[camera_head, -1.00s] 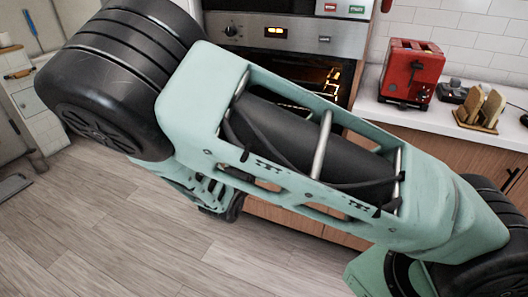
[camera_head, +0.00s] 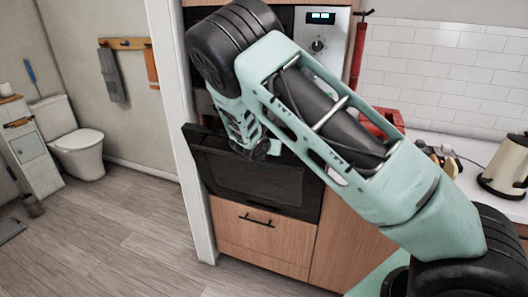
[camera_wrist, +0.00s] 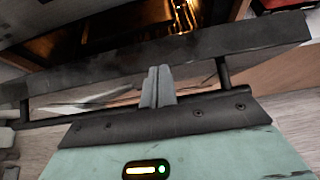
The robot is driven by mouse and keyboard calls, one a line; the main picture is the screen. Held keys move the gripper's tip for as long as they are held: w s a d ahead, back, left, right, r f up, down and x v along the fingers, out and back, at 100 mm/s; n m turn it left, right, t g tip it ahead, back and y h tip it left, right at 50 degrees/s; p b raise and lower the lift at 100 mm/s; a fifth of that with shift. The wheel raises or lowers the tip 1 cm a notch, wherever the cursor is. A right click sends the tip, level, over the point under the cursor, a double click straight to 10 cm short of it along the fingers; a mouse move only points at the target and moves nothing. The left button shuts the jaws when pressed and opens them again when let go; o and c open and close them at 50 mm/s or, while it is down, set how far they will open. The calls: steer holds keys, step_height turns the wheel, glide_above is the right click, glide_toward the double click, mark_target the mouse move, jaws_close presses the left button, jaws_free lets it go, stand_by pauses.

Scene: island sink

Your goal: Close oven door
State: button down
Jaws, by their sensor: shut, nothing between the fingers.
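The oven door (camera_head: 250,178) is a dark glass panel below the oven's control strip. In the head view it leans outward, partly open, with its upper left corner standing clear of the cabinet. My gripper (camera_head: 262,150) is low at the door's upper part; my arm hides part of the oven front. The lit oven interior (camera_wrist: 150,18) glows beyond the bar.
A wooden drawer (camera_head: 255,220) with a dark handle is under the oven. The counter at right holds a red toaster (camera_head: 383,122), mostly hidden by my arm, and a kettle (camera_head: 508,165). A white wall edge (camera_head: 180,130) stands left of the oven. Open floor (camera_head: 110,230) lies to the left.

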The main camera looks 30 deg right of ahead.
steer(key=shift+g+y, duration=0.3)
steer(key=shift+y, duration=0.1)
steer(key=w+d+p, duration=0.1)
steer(key=w+d+r+p, duration=0.1)
steer(key=d, duration=0.1)
steer(key=shift+w+d+r+p, duration=0.15)
steer(key=shift+d+r+p, duration=0.1)
steer(key=shift+p, duration=0.1)
steer(key=shift+w+d+f+y+p, duration=0.1)
steer(key=shift+w+d+y+p, duration=0.2)
steer(key=shift+w+d+p, duration=0.4)
